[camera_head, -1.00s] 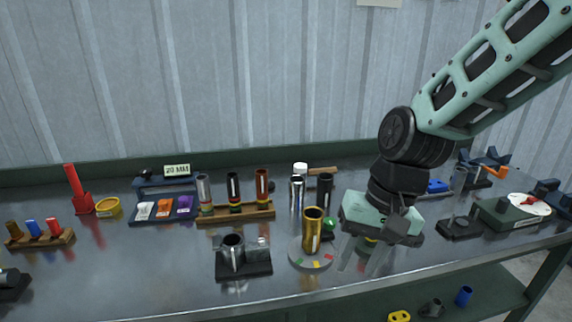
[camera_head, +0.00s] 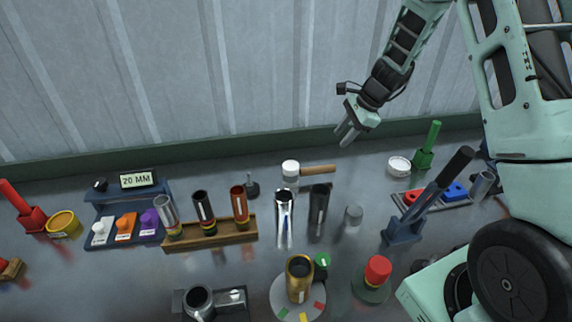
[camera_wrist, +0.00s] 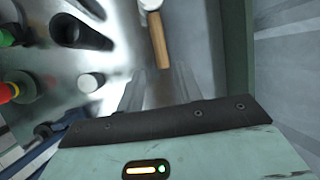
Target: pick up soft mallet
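The soft mallet (camera_head: 318,169) lies at the back of the metal bench, with a white head at left and a wooden handle pointing right. In the wrist view its handle (camera_wrist: 159,42) runs down from the white head (camera_wrist: 150,5), which is cut by the top edge. My gripper (camera_head: 345,137) is above the back of the bench, up and to the right of the handle's end. Its fingers (camera_wrist: 160,82) are apart with nothing between them. The handle's end is just ahead of the fingertips in the wrist view, and I see no contact.
A chrome tube (camera_head: 284,215) and a dark tube (camera_head: 318,208) stand upright in front of the mallet. A white-topped round tin (camera_head: 399,166) and a green tool (camera_head: 427,147) are to its right. The wall rises close behind.

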